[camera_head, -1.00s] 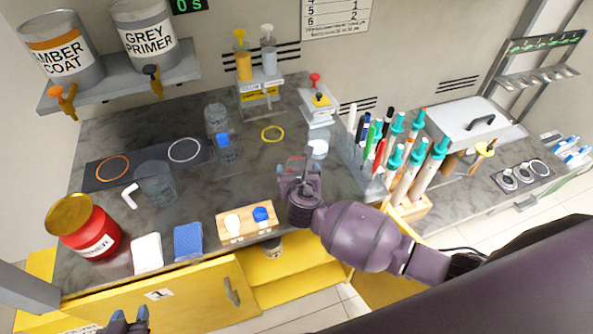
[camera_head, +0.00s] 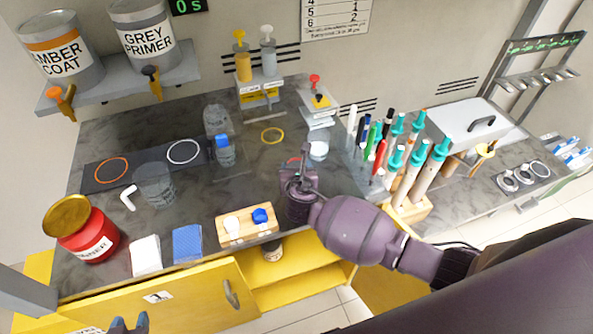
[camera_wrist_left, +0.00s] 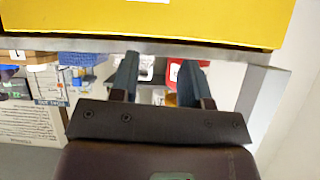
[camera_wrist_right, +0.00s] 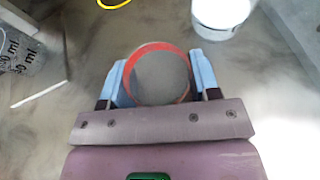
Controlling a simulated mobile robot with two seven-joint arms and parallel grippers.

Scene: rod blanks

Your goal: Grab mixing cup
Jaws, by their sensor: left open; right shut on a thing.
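A clear mixing cup (camera_head: 154,186) stands upright on the dark worktop at the left. My right gripper (camera_head: 297,165) is over the worktop's middle, well to the right of that cup. In the right wrist view the right gripper (camera_wrist_right: 160,85) is shut around a round container (camera_wrist_right: 160,75) with a red rim and a grey face. Its lower part is hidden by the gripper. A clear cup with ml marks (camera_wrist_right: 18,48) shows at the left of that view. My left gripper (camera_head: 130,323) is low at the front left, open and empty, also in the left wrist view (camera_wrist_left: 157,78).
A red jar (camera_head: 92,238), a white pad (camera_head: 146,256), a blue sponge (camera_head: 187,243) and a wooden block (camera_head: 247,226) line the front edge. A blue-capped bottle (camera_head: 224,153) and a white pot (camera_head: 318,149) stand behind. Pens and brushes crowd the right side.

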